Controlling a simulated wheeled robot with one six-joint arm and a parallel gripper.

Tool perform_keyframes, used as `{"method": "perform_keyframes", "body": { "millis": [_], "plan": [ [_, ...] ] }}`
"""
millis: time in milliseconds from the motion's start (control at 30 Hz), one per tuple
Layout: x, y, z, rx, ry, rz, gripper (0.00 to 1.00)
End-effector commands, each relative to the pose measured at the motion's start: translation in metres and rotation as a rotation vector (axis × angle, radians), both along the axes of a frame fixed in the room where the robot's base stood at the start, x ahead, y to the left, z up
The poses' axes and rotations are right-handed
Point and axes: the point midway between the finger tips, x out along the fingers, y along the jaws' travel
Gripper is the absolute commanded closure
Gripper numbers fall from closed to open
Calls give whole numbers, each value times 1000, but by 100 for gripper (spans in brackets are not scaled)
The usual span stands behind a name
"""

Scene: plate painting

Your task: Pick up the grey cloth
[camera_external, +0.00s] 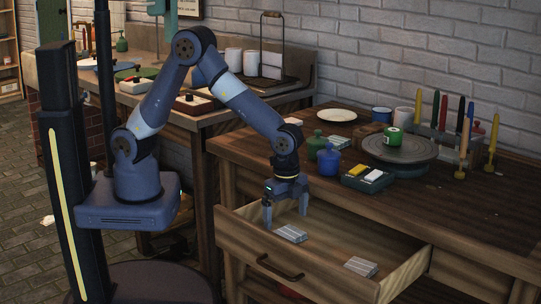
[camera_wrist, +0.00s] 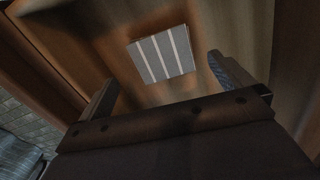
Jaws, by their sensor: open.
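A folded grey cloth with pale stripes (camera_external: 291,233) lies flat in the left part of the open drawer (camera_external: 340,222). It also shows in the wrist view as a striped square (camera_wrist: 161,54), between and beyond the fingers. A second, similar folded striped cloth (camera_external: 361,266) lies in the right part of the drawer. My gripper (camera_external: 285,219) points down into the drawer, over and slightly left of the first cloth. Its fingers are spread apart, with nothing held between them; they also show in the wrist view (camera_wrist: 164,80).
The drawer's front panel with its handle (camera_external: 280,267) and its side walls surround the cloths. The worktop above holds a turntable (camera_external: 401,151) with a green-and-white pot, bottles (camera_external: 328,160), a paint box (camera_external: 368,178) and upright candle-like sticks. The drawer floor between the cloths is clear.

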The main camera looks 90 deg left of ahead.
Motion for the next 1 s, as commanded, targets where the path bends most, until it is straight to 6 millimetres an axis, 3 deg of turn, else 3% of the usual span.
{"method": "perform_keyframes", "body": {
  "millis": [300,600,1000],
  "plan": [
    [-3,7,-45,1,2,1,0],
    [-3,6,-48,0,0,1,0],
    [-2,6,-48,0,0,1,33]
  ]
}}
